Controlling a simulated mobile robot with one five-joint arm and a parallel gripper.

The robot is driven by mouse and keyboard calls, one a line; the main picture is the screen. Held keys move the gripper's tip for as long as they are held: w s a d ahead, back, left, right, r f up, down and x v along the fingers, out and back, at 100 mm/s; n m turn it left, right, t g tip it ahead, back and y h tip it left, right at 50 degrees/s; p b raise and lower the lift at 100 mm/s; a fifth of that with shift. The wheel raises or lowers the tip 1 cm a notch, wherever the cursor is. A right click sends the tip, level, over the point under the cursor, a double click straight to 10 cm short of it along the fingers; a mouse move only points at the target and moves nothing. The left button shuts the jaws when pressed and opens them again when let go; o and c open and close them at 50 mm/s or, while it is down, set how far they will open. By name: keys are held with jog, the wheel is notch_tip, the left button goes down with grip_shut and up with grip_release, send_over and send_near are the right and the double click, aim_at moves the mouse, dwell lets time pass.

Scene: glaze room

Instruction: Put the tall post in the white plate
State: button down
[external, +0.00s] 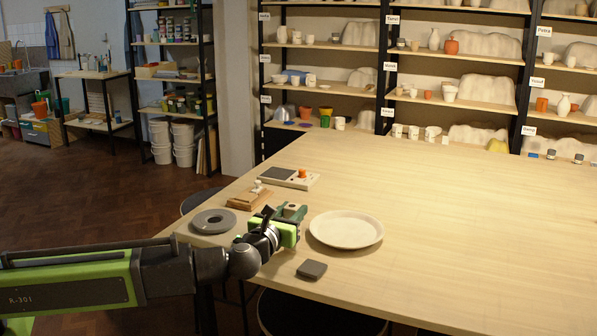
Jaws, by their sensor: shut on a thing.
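The white plate (346,229) is a round, shallow, pale dish lying flat on the wooden table, just right of my gripper. My gripper (290,212), green and dark grey, is at the table's near left part, left of the plate's rim. It is shut on a pale thing (291,207), which I take to be the tall post. Only its top end shows between the fingers; the rest is hidden by the gripper. I cannot tell whether its bottom touches the table. No part of it is over the plate.
A dark square block (312,269) lies in front. The table's right side is clear.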

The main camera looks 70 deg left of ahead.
notch_tip(320, 180, up, 4)
jog(key=p, duration=0.3)
jog(key=s+d+r+p, duration=0.2)
jog(key=d, duration=0.3)
jog(key=s+d+r+p, duration=0.2)
jog(key=d+r+p, duration=0.1)
jog(key=d, duration=0.2)
jog(key=shift+s+d+r+p, duration=0.3)
jog(key=shift+d, duration=0.1)
